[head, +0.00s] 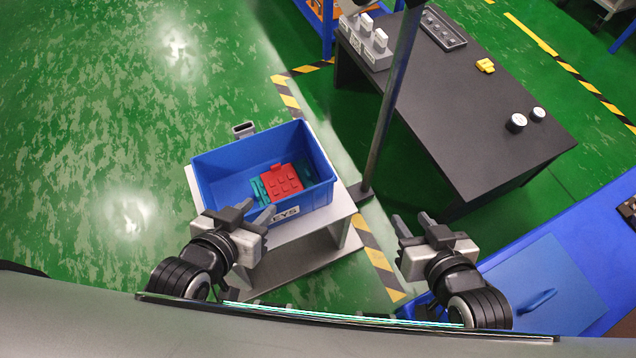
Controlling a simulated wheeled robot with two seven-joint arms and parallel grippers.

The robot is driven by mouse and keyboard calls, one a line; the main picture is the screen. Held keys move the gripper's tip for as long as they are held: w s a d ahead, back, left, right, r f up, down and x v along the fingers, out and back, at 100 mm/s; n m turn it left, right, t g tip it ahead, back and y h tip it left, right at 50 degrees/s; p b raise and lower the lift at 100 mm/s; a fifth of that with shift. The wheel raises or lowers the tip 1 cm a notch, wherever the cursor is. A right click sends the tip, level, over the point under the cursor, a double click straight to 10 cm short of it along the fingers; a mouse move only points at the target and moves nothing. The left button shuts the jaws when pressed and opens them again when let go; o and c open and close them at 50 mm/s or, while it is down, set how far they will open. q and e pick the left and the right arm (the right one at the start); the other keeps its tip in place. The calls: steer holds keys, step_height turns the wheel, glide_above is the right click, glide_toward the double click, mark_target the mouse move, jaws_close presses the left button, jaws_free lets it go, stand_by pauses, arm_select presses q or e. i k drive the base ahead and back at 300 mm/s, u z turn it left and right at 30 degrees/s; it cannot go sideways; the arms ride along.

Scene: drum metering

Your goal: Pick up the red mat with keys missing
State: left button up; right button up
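A red mat (282,183) with small raised squares lies in a blue bin (219,166), on top of teal mats (258,190). Whether any keys are missing from it is too small to tell. The bin stands on a small light table (319,222), and its front label, reading "EYS", is partly hidden by my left gripper. My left gripper (258,210) is in front of the bin's near side, with its fingers apart and nothing between them. My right gripper (413,226) is to the right of the small table, open and empty, away from the bin.
A dark table (465,120) at the upper right holds a grey fixture (365,45), a yellow piece (485,65) and two round white-topped items (516,122). A grey post (385,115) rises just right of the bin. A blue surface (545,290) is at the lower right. Green floor is clear at left.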

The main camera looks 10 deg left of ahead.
mark_target(280, 182)
steer(key=z, duration=1.4)
steer(key=k, duration=0.65)
steer(key=u, duration=1.65)
steer(key=k, duration=0.15)
steer(key=u, duration=0.5)
steer(key=i, duration=0.4)
